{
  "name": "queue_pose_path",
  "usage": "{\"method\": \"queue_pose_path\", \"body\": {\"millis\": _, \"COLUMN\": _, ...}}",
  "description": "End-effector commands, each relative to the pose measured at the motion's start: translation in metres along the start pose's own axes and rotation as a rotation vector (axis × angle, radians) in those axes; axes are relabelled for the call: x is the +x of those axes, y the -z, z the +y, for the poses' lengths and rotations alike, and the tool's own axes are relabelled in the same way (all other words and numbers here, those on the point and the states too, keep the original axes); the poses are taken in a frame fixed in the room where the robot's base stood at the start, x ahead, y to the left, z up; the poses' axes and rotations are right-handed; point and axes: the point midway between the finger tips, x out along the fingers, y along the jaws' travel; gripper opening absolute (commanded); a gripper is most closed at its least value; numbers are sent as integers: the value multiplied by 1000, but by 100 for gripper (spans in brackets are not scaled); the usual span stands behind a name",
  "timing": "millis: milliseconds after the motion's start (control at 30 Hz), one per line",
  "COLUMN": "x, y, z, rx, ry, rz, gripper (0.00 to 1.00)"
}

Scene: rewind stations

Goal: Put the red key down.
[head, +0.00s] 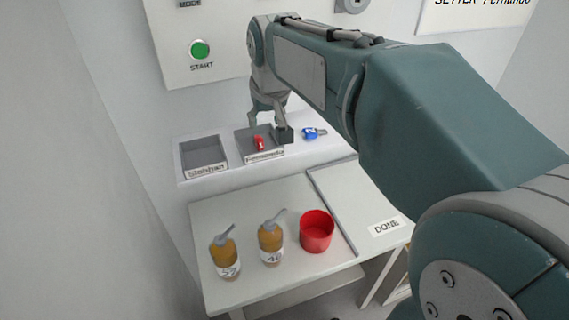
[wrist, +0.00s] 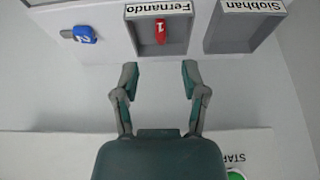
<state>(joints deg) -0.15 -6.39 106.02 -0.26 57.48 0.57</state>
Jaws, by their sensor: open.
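The red key (head: 260,143), marked 1, lies in the tray labelled Fernando (head: 246,135) on the white shelf. In the wrist view the red key (wrist: 161,31) sits inside that tray, near its middle. My gripper (wrist: 158,72) is open and empty, with its two fingers spread apart. In the head view my gripper (head: 270,128) is just above and behind the Fernando tray. The key is apart from both fingertips.
A blue key (head: 314,133) lies on the shelf right of the tray. The Siobhan tray (head: 204,154) on the left is empty. Below, a table holds two bottles (head: 224,257) (head: 271,243) and a red cup (head: 316,231). A green START button (head: 200,50) is on the wall panel.

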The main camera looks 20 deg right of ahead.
Motion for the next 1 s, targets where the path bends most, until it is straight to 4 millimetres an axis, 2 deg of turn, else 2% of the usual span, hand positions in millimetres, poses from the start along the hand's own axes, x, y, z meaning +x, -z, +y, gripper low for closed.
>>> {"method": "queue_pose_path", "body": {"millis": 100, "x": -12, "y": -29, "z": 0, "rx": 0, "ry": 1, "rz": 16, "gripper": 56}}
{"method": "queue_pose_path", "body": {"millis": 333, "x": -25, "y": -89, "z": 1, "rx": -2, "ry": 1, "rz": 42, "gripper": 56}}
{"method": "queue_pose_path", "body": {"millis": 700, "x": -21, "y": -185, "z": 2, "rx": -4, "ry": 3, "rz": 82, "gripper": 56}}
{"method": "queue_pose_path", "body": {"millis": 833, "x": -16, "y": -205, "z": 2, "rx": -5, "ry": 3, "rz": 90, "gripper": 56}}
{"method": "queue_pose_path", "body": {"millis": 1000, "x": -14, "y": -213, "z": 2, "rx": -5, "ry": 3, "rz": 92, "gripper": 56}}
